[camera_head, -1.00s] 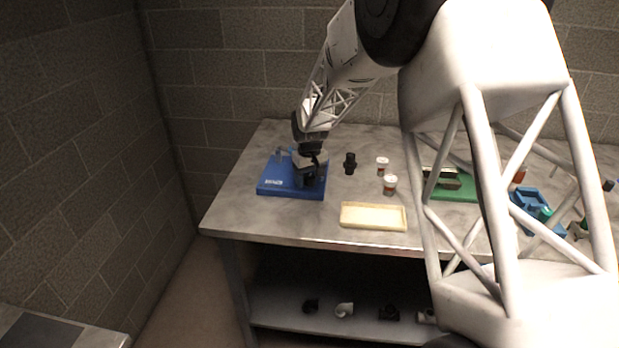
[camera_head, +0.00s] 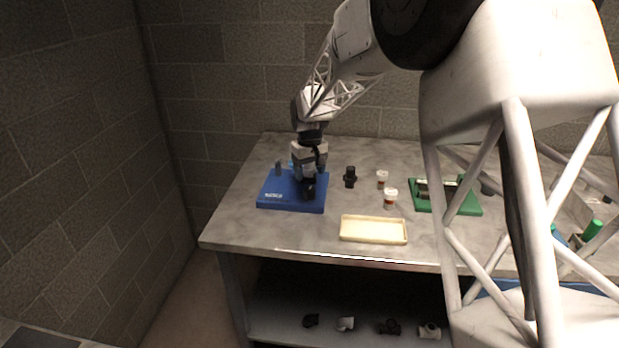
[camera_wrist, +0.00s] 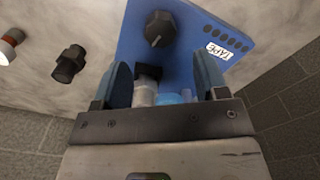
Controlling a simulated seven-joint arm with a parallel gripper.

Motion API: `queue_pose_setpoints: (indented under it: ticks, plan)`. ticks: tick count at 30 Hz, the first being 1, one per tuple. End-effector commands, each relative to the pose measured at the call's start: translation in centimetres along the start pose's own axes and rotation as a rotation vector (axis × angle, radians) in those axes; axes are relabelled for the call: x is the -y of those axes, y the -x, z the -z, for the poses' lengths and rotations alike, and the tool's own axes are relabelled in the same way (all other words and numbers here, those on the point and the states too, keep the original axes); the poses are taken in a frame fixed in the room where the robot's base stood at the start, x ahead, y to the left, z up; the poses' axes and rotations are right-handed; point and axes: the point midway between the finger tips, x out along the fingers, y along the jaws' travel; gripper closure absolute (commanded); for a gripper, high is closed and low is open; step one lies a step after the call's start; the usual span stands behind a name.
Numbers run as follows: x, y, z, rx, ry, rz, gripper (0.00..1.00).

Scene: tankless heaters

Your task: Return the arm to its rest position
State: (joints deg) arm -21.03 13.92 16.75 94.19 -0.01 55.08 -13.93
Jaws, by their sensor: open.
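My gripper (camera_head: 310,172) is above the blue board (camera_head: 278,200) at the left of the table. In the wrist view its two jaws (camera_wrist: 165,85) are apart. A grey and black fitting (camera_wrist: 147,88) shows between the jaws in that view; I cannot tell whether they touch it. A black knob-like part (camera_wrist: 160,28) stands on the board, and it also shows below the gripper in the head view (camera_head: 308,190). My arm reaches from the upper right down to the board.
A black fitting (camera_head: 350,177), two small jars (camera_head: 390,198) and a cream tray (camera_head: 373,230) lie right of the board. A green board (camera_head: 466,206) is farther right, partly behind my arm. Several fittings (camera_head: 388,327) lie on the lower shelf. A block wall stands behind.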

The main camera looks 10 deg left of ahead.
Motion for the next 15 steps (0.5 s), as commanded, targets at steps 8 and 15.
queue_pose_setpoints:
  ticks: [8, 15]
  plan:
    - [0.0, 0.22, -0.01, 0.0, 0.0, 0.0, 0.33]
    - [-0.12, 0.51, -0.38, -0.001, -0.004, 0.0, 0.33]
